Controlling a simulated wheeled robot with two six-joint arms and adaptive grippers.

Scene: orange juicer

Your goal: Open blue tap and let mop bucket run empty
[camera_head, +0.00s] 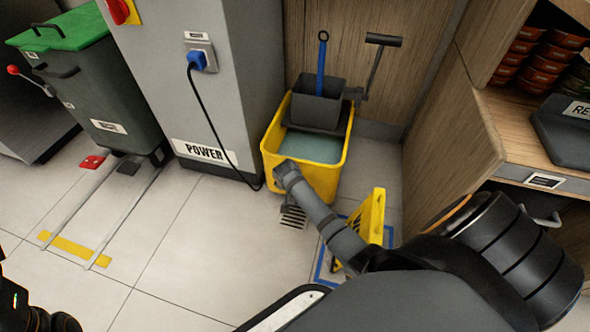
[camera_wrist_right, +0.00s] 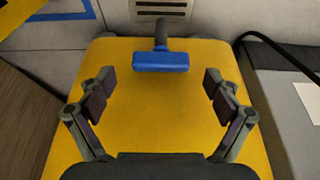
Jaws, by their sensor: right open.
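The yellow mop bucket (camera_head: 270,152) stands on the floor against the wooden panel, with greenish water (camera_head: 312,147) in it. My right arm reaches down over its front side; my right gripper is hidden there in the head view. In the right wrist view, the open, empty right gripper (camera_wrist_right: 159,80) faces the yellow bucket wall (camera_wrist_right: 150,115). The blue tap handle (camera_wrist_right: 160,62) sits crosswise on a dark stem, between the fingers in the picture and a little beyond their tips. No finger visibly touches it. Only a dark part of my left arm shows at lower left.
A floor drain (camera_head: 293,216) lies in front of the bucket. A yellow stand (camera_head: 376,212) is right of my arm, by blue floor tape. The grey power cabinet (camera_head: 190,105) with its black cable stands close left. Wooden shelving (camera_head: 440,135) bounds the right.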

